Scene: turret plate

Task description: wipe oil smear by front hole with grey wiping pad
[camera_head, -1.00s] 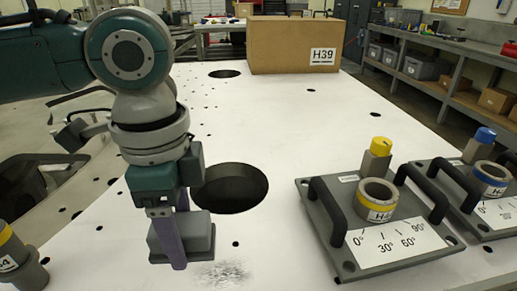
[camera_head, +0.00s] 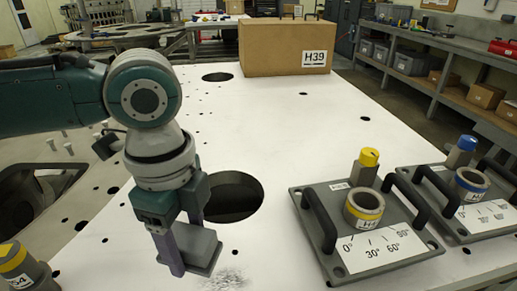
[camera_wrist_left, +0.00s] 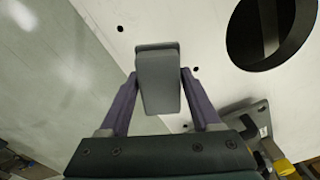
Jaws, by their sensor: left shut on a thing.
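My left gripper (camera_head: 186,240) is shut on the grey wiping pad (camera_head: 205,246). The pad is held between the purple fingers, low over the white plate; I cannot tell whether it touches the plate. The pad also shows in the left wrist view (camera_wrist_left: 158,75). My right gripper is not in view.
A grey plate with handles and a yellow-ringed socket (camera_head: 364,208) stands to the right, with a blue-ringed one (camera_head: 470,185) beyond it. A cardboard box (camera_head: 285,46) sits at the back. A yellow-banded cylinder (camera_head: 22,268) is at the lower left. The plate's middle is clear.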

